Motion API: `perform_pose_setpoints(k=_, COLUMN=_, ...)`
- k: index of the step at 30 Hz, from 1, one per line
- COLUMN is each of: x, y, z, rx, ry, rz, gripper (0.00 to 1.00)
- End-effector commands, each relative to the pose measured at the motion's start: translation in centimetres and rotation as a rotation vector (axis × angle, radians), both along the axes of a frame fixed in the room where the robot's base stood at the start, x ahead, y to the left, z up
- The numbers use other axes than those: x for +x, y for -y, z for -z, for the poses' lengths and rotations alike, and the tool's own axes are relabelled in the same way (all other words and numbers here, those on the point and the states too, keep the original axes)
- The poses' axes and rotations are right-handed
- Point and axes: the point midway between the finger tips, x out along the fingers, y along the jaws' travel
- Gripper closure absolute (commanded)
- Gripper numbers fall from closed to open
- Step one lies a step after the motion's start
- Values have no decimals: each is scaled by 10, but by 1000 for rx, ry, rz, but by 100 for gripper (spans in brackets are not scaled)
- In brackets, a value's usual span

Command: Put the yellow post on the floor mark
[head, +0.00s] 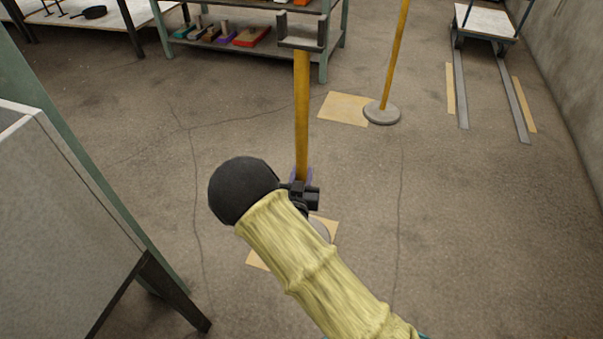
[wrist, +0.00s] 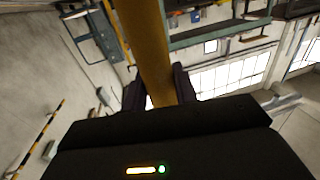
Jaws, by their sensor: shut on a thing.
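A yellow post (head: 302,115) with a dark forked top (head: 302,33) stands roughly upright in my gripper (head: 302,176). In the wrist view the post (wrist: 148,50) runs between the two dark fingers of my gripper (wrist: 160,92), which is shut on it. My wrist and arm hide the post's lower part. A piece of its grey round base (head: 320,229) shows beside my arm. A tan square floor mark (head: 258,261) shows around that base, mostly hidden by my arm. I cannot tell whether the base touches the floor.
A second yellow post (head: 396,55) stands on a grey disc (head: 381,114), overlapping the edge of another tan mark (head: 343,107). A green shelf (head: 324,70) stands behind. A cart (head: 487,20) is at back right. A grey cabinet (head: 60,220) is at left.

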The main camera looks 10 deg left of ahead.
Motion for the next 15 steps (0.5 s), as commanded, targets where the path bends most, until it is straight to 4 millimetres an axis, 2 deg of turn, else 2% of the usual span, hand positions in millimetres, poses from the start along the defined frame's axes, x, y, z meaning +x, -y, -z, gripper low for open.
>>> perform_pose_setpoints(k=3, x=1, y=0, z=14, rx=2, ry=11, rz=0, gripper=100)
perform_pose_setpoints(k=6, x=1, y=0, z=20, rx=2, ry=12, rz=1, gripper=100)
perform_pose_setpoints(k=15, x=1, y=0, z=20, rx=3, ry=12, rz=0, gripper=100)
